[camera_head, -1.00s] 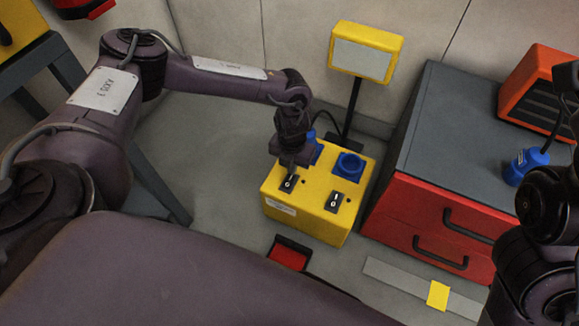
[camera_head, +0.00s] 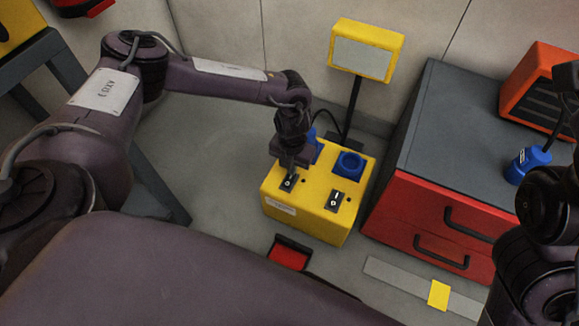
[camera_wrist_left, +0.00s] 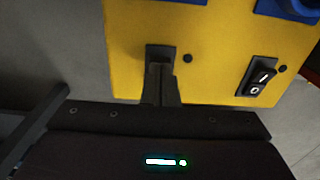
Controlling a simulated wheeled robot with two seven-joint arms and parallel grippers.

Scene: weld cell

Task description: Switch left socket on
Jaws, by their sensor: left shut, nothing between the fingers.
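A yellow power box (camera_head: 316,218) stands on the floor with two blue sockets on its top. The left socket (camera_head: 317,153) is partly hidden behind my left gripper; the right socket (camera_head: 350,165) is clear. In front of each is a black rocker switch, the left switch (camera_head: 288,182) and the right switch (camera_head: 335,201). My left gripper (camera_head: 291,172) points down at the left switch, shut and empty. In the left wrist view its fingers (camera_wrist_left: 160,88) cover most of the left switch; whether they touch it I cannot tell. The right switch (camera_wrist_left: 257,81) shows I and O marks.
A yellow-framed panel (camera_head: 364,52) rises on a post behind the box. A red cabinet (camera_head: 437,222) with a grey top stands to the right, with a blue plug (camera_head: 526,165) on it. A red object (camera_head: 288,254) lies on the floor in front.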

